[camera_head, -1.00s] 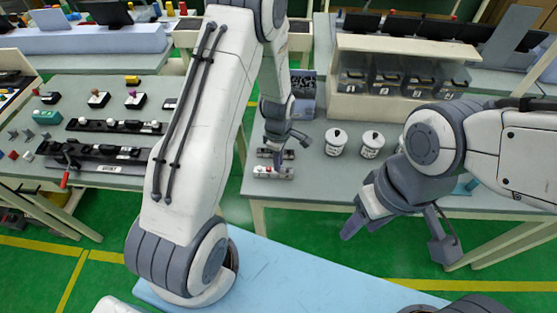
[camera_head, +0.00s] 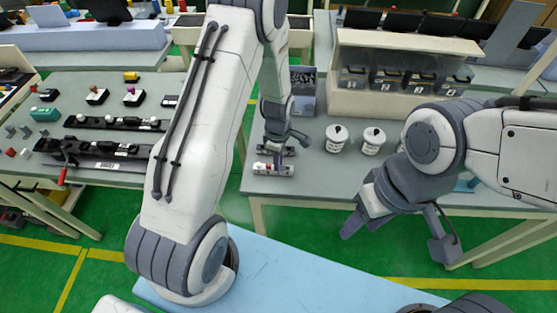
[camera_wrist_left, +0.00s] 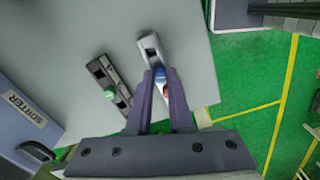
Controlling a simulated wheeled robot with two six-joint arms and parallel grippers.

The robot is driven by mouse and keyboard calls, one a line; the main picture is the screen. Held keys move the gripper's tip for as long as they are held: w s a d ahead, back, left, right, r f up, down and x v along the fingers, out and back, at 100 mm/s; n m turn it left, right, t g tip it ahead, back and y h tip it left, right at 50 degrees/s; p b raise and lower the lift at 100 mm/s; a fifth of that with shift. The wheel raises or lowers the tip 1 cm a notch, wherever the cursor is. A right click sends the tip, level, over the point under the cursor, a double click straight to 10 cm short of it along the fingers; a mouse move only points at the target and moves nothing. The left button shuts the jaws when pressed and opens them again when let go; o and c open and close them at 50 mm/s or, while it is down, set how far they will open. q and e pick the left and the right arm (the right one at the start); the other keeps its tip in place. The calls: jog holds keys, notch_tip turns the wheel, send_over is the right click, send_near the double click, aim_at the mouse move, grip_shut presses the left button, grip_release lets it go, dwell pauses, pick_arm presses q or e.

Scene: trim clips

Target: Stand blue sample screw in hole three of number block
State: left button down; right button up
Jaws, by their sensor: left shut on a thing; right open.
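My left gripper (camera_wrist_left: 161,72) is shut on the blue sample screw (camera_wrist_left: 160,76), whose blue head shows between the fingertips in the left wrist view. The light grey number block (camera_wrist_left: 149,44) lies directly beneath the fingertips, with a red piece (camera_wrist_left: 167,91) on it beside the fingers. The block also shows in the head view (camera_head: 287,171), under my left gripper (camera_head: 279,164). The screw's lower end, and whether it is in a hole, are hidden. The block's numbers are not readable. My right gripper (camera_head: 394,243) is open and empty, in front of the table.
A dark block (camera_wrist_left: 101,70) with a green piece (camera_wrist_left: 110,93) lies beside the light block. Two white canisters (camera_head: 336,139) stand to the right on the table (camera_head: 310,180). A blue-grey sorter box (camera_wrist_left: 22,118) stands nearby. The light block lies close to the table's front edge.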

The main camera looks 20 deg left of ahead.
pick_arm(q)
jog(key=c, duration=0.7)
grip_release()
jog(key=shift+c, duration=0.2)
notch_tip(320, 180, up, 10)
jog(key=b, duration=0.2)
jog(key=shift+r, duration=0.25)
